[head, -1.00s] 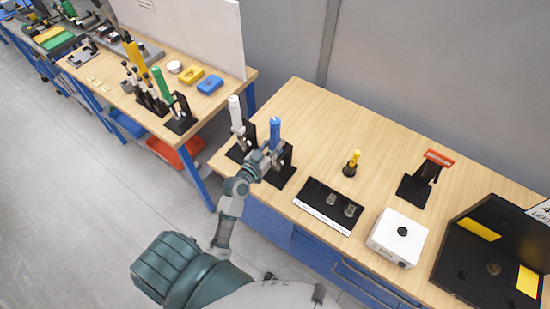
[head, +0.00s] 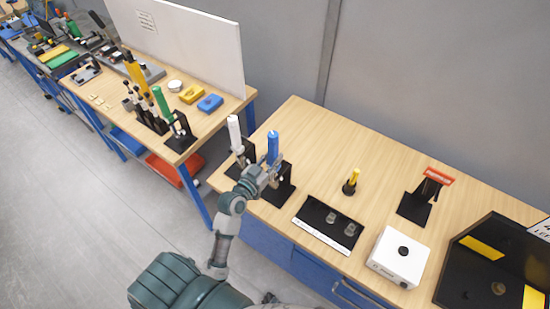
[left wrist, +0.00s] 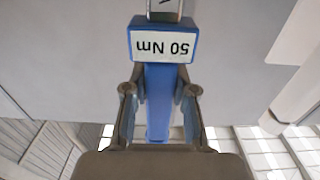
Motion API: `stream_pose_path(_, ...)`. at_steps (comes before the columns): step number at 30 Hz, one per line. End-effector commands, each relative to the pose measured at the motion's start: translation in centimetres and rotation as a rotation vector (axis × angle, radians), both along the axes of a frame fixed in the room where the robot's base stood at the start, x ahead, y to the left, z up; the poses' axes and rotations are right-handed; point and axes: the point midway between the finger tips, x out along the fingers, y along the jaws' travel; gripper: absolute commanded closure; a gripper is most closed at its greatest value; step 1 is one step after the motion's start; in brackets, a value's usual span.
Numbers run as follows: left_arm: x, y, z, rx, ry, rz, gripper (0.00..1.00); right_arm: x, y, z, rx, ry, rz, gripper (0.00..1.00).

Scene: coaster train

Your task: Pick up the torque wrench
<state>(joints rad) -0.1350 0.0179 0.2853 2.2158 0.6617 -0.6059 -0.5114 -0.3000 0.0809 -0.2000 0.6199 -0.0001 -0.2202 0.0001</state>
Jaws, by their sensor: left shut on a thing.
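The torque wrench has a blue handle (head: 273,147) and stands upright at its black stand (head: 281,188) near the table's left end. In the left wrist view its blue body (left wrist: 157,85) carries a white label reading "50 Nm", upside down. My left gripper (head: 265,173) is shut on the blue wrench, with one finger on each side of it, as the left wrist view also shows (left wrist: 159,92). The wrench's lower end is hidden behind the gripper, so I cannot tell whether it touches the stand. My right gripper is not in view.
A white-handled tool (head: 235,133) stands close to the left. To the right are a black tray (head: 318,232), a yellow-handled piece (head: 351,181), a white box (head: 398,257), a red-topped stand (head: 437,177) and a black fixture (head: 465,262). Bare tabletop (head: 320,150) lies behind the wrench.

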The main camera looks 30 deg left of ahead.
Motion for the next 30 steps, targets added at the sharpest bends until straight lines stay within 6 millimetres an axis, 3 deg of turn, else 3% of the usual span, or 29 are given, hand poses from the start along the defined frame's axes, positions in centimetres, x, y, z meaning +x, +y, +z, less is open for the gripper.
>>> stream_pose_path(8,-3.1,0.2,0.1,0.002,-0.007,0.000,1.00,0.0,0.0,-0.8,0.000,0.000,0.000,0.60)
stream_pose_path(17,-9.6,0.7,-0.1,0.005,-0.004,-0.002,1.00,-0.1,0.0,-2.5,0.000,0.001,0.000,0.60)
stream_pose_path(30,-15.5,1.1,0.5,0.003,-0.004,-0.003,1.00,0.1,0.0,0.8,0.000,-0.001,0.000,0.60)
